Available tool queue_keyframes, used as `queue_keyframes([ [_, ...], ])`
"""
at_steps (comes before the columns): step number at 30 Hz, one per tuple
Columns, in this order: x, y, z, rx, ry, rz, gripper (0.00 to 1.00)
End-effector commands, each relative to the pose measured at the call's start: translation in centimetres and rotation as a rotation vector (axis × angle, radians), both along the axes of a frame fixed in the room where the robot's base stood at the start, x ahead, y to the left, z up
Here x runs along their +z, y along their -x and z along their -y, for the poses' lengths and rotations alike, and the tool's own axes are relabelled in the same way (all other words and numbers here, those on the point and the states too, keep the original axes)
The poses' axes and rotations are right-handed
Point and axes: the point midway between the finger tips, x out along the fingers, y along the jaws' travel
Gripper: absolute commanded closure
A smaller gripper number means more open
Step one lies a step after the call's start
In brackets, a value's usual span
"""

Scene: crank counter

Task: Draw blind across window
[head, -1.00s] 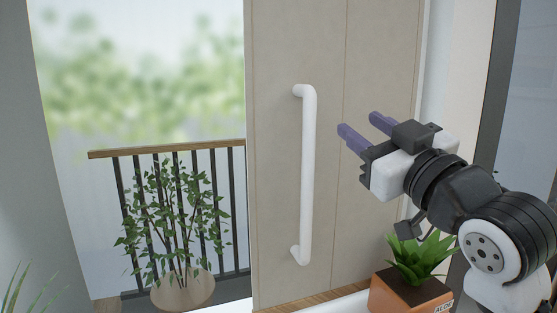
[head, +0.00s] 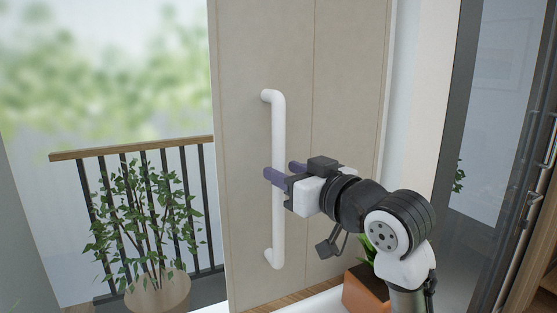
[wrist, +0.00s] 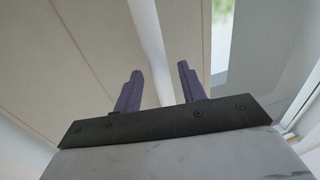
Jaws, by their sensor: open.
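The blind is a beige panel (head: 345,75) standing at the right part of the window (head: 110,60). A white vertical bar handle (head: 278,125) is fixed to the panel near its left edge. My gripper (head: 280,171) is open at about the middle height of the handle, its purple fingers pointing left. In the wrist view the white handle (wrist: 148,40) runs between the two open fingers (wrist: 158,80). The fingers stand on either side of it with gaps, and I cannot see contact.
A railing (head: 130,150) and a leafy potted plant (head: 150,225) stand beyond the uncovered left part of the window. An orange planter (head: 366,291) sits below my arm. A dark-framed glass door (head: 500,130) is at the right.

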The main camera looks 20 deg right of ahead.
Motion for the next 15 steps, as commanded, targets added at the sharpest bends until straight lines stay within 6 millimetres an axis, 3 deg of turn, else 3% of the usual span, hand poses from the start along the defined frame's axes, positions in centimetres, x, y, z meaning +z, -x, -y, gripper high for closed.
queue_keyframes([
  [6, 0.1, -2.2, -0.9, 0.0, 0.001, -0.001, 0.59],
  [15, 0.0, -2.7, -1.1, -0.001, 0.001, 0.0, 0.59],
])
